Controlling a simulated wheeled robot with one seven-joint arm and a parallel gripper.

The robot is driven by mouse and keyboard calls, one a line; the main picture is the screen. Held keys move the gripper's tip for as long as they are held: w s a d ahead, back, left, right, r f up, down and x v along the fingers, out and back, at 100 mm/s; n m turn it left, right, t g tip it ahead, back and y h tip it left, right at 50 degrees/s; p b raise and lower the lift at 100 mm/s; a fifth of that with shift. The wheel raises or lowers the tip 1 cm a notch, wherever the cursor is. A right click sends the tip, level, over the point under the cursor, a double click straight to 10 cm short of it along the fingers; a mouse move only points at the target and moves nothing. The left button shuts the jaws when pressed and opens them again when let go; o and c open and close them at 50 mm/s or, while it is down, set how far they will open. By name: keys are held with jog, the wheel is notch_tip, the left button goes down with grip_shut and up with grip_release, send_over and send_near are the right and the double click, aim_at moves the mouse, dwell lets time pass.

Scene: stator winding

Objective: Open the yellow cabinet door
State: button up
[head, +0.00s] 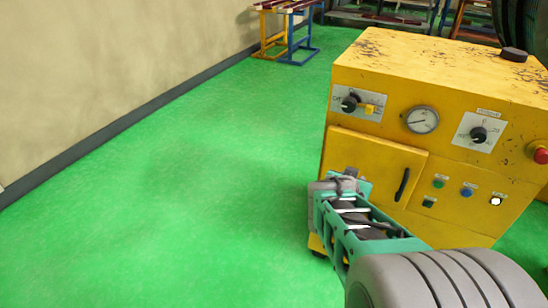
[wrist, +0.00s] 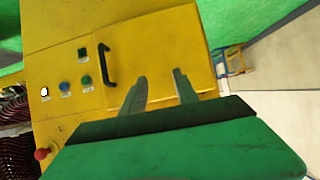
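The yellow cabinet (head: 440,75) stands at the right in the head view. Its door (head: 375,158) is on the lower left of the front face and looks shut. A black vertical handle (head: 402,185) sits near the door's right edge. In the wrist view the door (wrist: 160,50) faces the camera, with the handle (wrist: 108,65) on its left side. My gripper (wrist: 161,76) is open and empty, its two fingers apart in front of the door, to the right of the handle in that view. The fingertips are hard to make out in the head view.
Dials, a gauge (head: 421,119) and several buttons are on the cabinet front, with a red knob (head: 541,155) at its right. A blue and yellow stand (head: 287,35) is at the back. The green floor (head: 170,190) left of the cabinet is clear up to the wall.

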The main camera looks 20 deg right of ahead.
jog(key=s+a+r+n+g+y+p, duration=0.1)
jog(key=s+a+r+n+y+p, duration=0.1)
jog(key=a+r+p, duration=0.3)
jog(key=s+a+r+n+g+y+p, duration=0.1)
jog(key=s+a+r+n+y+p, duration=0.2)
jog(key=a, duration=0.9)
jog(key=s+a+r+n+g+y+p, duration=0.1)
jog(key=s+a+r+n+y+p, duration=0.1)
jog(key=a+r+p, duration=0.6)
jog(key=shift+s+a+r+n+g+y, duration=0.2)
jog(key=shift+s+a+n+g+y, duration=0.2)
jog(key=shift+a+n+y, duration=0.5)
jog(key=shift+d, duration=0.25)
